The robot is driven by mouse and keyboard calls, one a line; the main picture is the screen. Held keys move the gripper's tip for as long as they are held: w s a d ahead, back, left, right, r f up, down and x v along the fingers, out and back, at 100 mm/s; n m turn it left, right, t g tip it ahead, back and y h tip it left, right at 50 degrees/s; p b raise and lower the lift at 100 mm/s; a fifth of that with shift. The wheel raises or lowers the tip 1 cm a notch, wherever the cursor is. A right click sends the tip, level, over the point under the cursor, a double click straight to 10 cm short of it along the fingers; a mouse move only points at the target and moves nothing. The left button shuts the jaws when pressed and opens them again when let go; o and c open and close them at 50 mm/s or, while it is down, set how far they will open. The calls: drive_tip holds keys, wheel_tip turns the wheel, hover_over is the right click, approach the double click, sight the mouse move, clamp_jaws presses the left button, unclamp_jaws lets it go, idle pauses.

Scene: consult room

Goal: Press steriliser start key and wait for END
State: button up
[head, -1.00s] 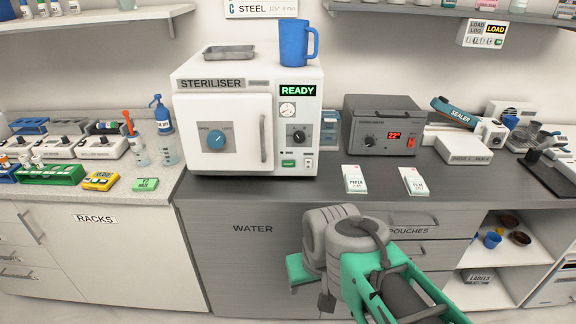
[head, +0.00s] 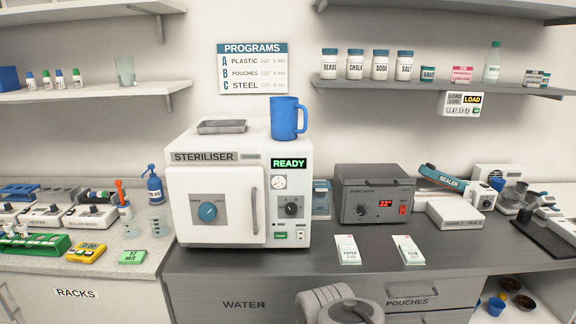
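The white steriliser (head: 237,218) stands on the dark grey counter with its door shut. Its display (head: 289,163) reads READY in green. A green start key (head: 281,236) sits at the lower right of its front panel, below a dark selector knob (head: 291,208) and a round gauge. A blue lock knob (head: 208,211) is on the door. A blue mug (head: 287,118) and a grey metal tray (head: 222,126) rest on top. Part of my arm shows at the bottom centre, below the counter edge; my gripper's fingers are out of view.
A programs sign (head: 252,68) hangs on the wall. Two pouch packs (head: 347,250) lie near the counter's front edge. The counter in front of the steriliser is clear.

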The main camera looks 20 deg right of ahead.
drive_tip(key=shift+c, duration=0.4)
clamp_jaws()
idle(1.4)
